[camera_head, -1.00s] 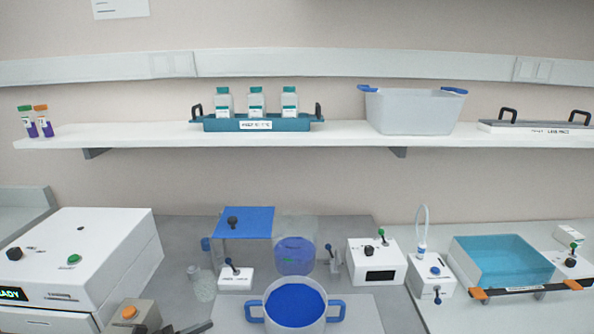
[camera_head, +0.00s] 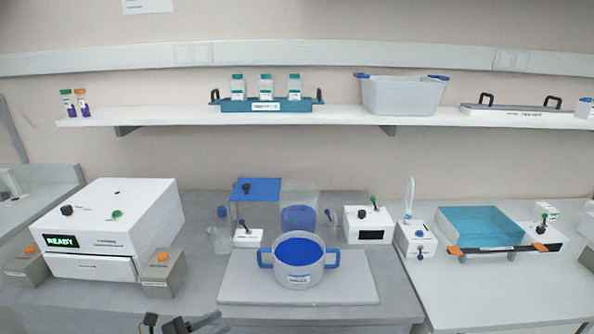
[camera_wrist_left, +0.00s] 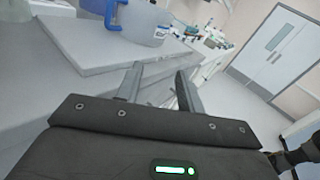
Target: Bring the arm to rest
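My left gripper (camera_head: 188,325) shows at the bottom edge of the head view, in front of the bench and below the right-hand small box with an orange button. In the left wrist view its two fingers (camera_wrist_left: 160,85) are apart with nothing between them, so it is open and empty. It points toward the bench edge, clear of the blue-handled pot (camera_head: 299,262), which stands on a pale board (camera_head: 350,287). Part of the pot also shows in the left wrist view (camera_wrist_left: 135,20). My right gripper is not in view.
A white machine (camera_head: 120,225) reading READY stands at the left, with orange-button boxes (camera_head: 163,273) beside it. A teal bath (camera_head: 487,228) stands at the right. A shelf (camera_head: 340,114) holds bottles and a grey tub (camera_head: 402,96). The bench front at the right is bare.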

